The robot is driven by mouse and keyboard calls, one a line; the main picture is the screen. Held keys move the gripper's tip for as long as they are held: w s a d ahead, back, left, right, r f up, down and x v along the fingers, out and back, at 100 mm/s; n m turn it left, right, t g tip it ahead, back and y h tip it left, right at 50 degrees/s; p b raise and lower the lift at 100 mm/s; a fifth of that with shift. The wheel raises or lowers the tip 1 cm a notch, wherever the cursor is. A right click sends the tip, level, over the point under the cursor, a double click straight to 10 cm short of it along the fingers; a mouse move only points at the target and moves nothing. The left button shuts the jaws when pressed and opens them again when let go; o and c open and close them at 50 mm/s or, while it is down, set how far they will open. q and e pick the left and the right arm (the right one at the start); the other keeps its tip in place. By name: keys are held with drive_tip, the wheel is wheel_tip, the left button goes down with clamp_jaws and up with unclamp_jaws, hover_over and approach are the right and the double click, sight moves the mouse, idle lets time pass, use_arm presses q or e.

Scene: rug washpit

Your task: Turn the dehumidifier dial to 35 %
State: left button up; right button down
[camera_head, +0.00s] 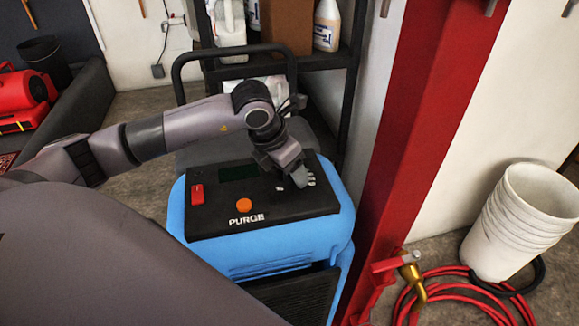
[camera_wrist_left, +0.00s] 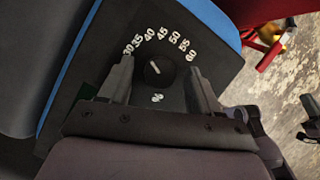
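The blue dehumidifier (camera_head: 300,235) stands upright in front of me with a black top panel. Its dial (camera_wrist_left: 159,71) is a round black knob with a short pale mark, ringed by white numbers from 30 to 60. I cannot tell for sure which number the mark points to. My left gripper (camera_wrist_left: 161,68) is open over the panel, one finger on each side of the dial with a gap to it. In the head view, my left gripper (camera_head: 292,178) hides the dial and part of its numbers.
The panel also has a red switch (camera_head: 197,194), a dark display (camera_head: 238,172) and an orange PURGE button (camera_head: 244,205). A red post (camera_head: 425,110) stands close on the right, with a red hose (camera_head: 475,278) and white buckets (camera_head: 520,220) beyond. A shelf with bottles is behind.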

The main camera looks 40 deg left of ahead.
use_arm(q)
drive_tip(key=v, duration=0.6)
drive_tip(key=shift+s+r, duration=0.1)
drive_tip(key=shift+r, duration=0.05)
drive_tip(key=shift+s+r, duration=0.15)
drive_tip(key=shift+r, duration=0.2)
